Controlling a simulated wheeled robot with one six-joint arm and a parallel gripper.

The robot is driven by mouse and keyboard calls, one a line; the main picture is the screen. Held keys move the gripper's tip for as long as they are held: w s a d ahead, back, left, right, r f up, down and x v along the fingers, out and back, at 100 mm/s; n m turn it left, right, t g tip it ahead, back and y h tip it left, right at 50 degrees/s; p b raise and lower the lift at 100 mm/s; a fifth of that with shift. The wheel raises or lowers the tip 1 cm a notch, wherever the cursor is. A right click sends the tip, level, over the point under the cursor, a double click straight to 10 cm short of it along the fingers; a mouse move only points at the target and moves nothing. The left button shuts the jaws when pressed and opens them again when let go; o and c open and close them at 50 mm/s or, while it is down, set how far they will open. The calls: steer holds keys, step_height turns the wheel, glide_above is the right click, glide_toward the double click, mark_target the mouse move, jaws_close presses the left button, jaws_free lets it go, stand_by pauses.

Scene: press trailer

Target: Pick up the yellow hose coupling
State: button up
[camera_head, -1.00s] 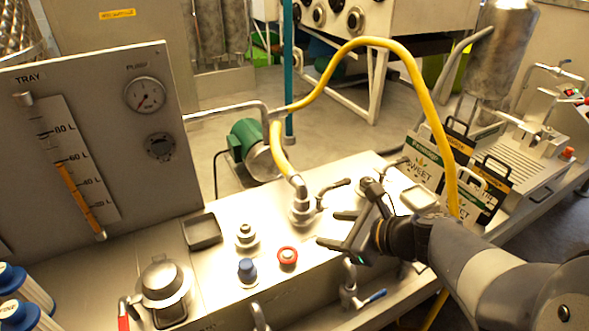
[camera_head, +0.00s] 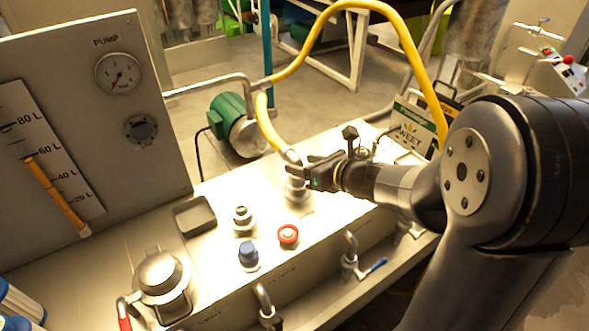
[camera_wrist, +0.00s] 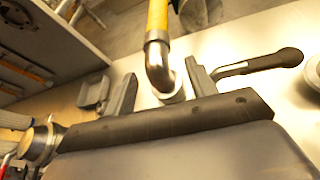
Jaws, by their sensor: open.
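The yellow hose (camera_head: 268,125) ends in a bent metal coupling (camera_head: 292,158) that stands on a fitting on the steel bench top. The coupling also shows in the wrist view (camera_wrist: 158,62), with the yellow hose rising from it. My gripper (camera_head: 302,172) is at the coupling and covers part of it in the head view. In the wrist view its two fingers (camera_wrist: 162,76) are spread, one on each side of the metal elbow. I see a gap on both sides, and no contact is visible. How deep the elbow sits between the fingers is hard to tell.
A lever handle (camera_wrist: 262,63) lies just right of the fingers. On the bench stand a grey tray (camera_head: 194,215), a red-ringed button (camera_head: 288,235), a blue knob (camera_head: 248,253) and a lidded metal pot (camera_head: 160,272). A green pump (camera_head: 236,118) stands behind the bench.

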mark_target(289, 162)
steer(key=shift+x, duration=1.6)
steer(key=shift+s, duration=0.1)
steer(key=shift+r, duration=0.1)
jaws_close()
